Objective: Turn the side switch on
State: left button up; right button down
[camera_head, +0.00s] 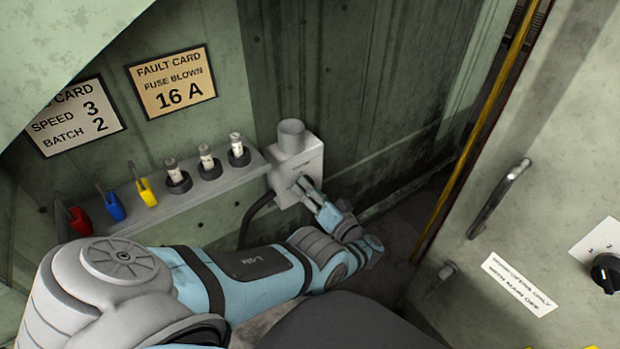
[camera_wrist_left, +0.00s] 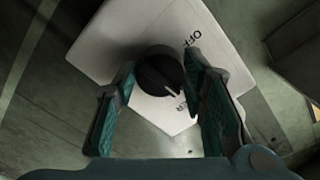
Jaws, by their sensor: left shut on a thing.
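The side switch is a grey box (camera_head: 297,165) on the green wall, at the right end of the shelf, with a cylinder on top and a dark cable below. In the left wrist view its pale plate (camera_wrist_left: 130,35) carries a round black knob (camera_wrist_left: 158,68) with a white pointer line aimed at the lower right. The word OFF is printed at the upper right of the knob; a second label below is partly hidden. My left gripper (camera_head: 312,192) is at the box's front, its fingers (camera_wrist_left: 160,82) shut on the knob from both sides. My right gripper is out of view.
The shelf (camera_head: 205,190) holds several dark holders with pale fuses and red, blue and yellow pieces. Two cards (camera_head: 172,80) hang above. At the right stands a panel with a handle (camera_head: 498,198) and another black knob (camera_head: 605,272). A yellow strip (camera_head: 480,140) edges the opening.

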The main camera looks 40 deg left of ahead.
pick_arm(q)
jog(key=shift+m, duration=0.4)
jog(key=o, duration=1.2)
jog(key=shift+c, duration=0.2)
jog(key=v, duration=0.7)
jog(key=shift+d, duration=0.25)
